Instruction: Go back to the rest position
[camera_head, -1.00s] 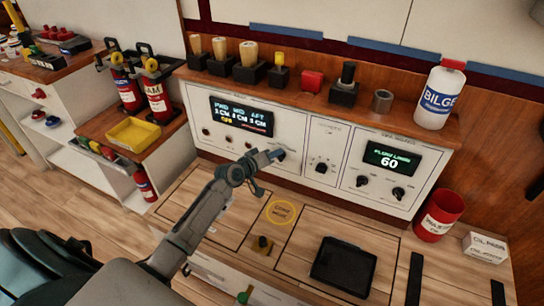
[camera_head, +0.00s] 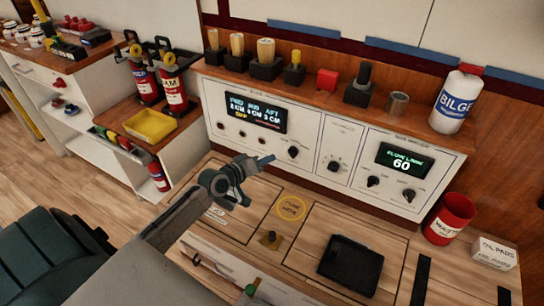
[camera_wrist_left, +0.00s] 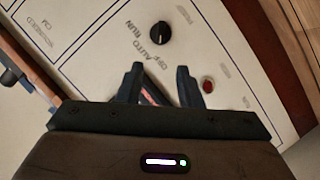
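My left gripper (camera_head: 264,161) is in front of the white control panel (camera_head: 310,128), a little left of and below a black knob (camera_head: 293,152). In the left wrist view its two fingers (camera_wrist_left: 160,70) stand apart with a gap between them, and nothing is held. That view also shows a black knob (camera_wrist_left: 161,32) with RUN, AUTO and OFF lettering, ahead of the fingers, and a red button or lamp (camera_wrist_left: 208,86) to the right of them. My right gripper is not in view.
A wooden counter (camera_head: 235,232) lies below the panel, with a black tray (camera_head: 350,264) and a red bin (camera_head: 449,219). A shelf above holds several handled items and a white BILGE bottle (camera_head: 457,101). A yellow tray (camera_head: 150,126) and extinguishers (camera_head: 174,91) stand at the left.

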